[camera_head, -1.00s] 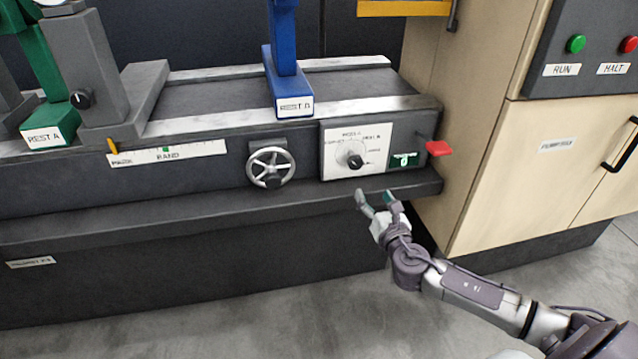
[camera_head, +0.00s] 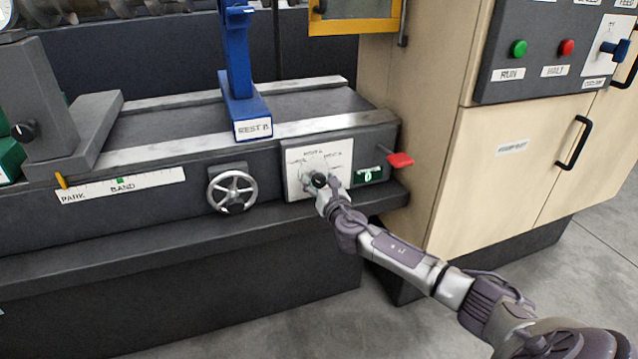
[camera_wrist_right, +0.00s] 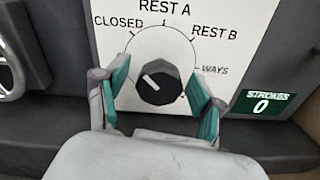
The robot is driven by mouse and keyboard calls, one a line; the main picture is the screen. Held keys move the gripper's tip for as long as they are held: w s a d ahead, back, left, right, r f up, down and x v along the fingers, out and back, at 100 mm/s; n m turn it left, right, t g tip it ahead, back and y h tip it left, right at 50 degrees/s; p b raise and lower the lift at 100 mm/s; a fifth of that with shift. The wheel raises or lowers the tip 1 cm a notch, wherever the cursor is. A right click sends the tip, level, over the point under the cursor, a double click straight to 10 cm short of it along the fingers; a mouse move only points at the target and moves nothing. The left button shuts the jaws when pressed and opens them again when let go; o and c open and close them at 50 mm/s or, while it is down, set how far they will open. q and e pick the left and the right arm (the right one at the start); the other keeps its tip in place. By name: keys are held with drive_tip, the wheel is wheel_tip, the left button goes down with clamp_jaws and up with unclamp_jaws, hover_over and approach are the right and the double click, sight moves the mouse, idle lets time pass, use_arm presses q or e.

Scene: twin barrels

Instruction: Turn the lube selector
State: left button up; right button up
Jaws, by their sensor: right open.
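The lube selector is a round black knob (camera_head: 319,180) on a white dial plate (camera_head: 333,150) on the front of the machine bed. In the right wrist view the knob (camera_wrist_right: 163,86) sits below the labels CLOSED, REST A, REST B and WAYS. Its pale mark points up and left, roughly toward CLOSED. My right gripper (camera_head: 323,187) is at the dial. In the wrist view its green-padded fingers (camera_wrist_right: 160,78) stand open, one on each side of the knob, with gaps visible. My left gripper is not in view.
A spoked handwheel (camera_head: 232,191) is left of the dial. A green STROKES counter (camera_wrist_right: 262,104) reading 0 and a red lever (camera_head: 400,160) are to its right. A ledge (camera_head: 240,230) runs below. A pale cabinet (camera_head: 505,160) stands at the right.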

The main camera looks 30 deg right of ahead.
drive_tip(key=c, duration=1.2)
drive_tip(key=shift+o, duration=0.2)
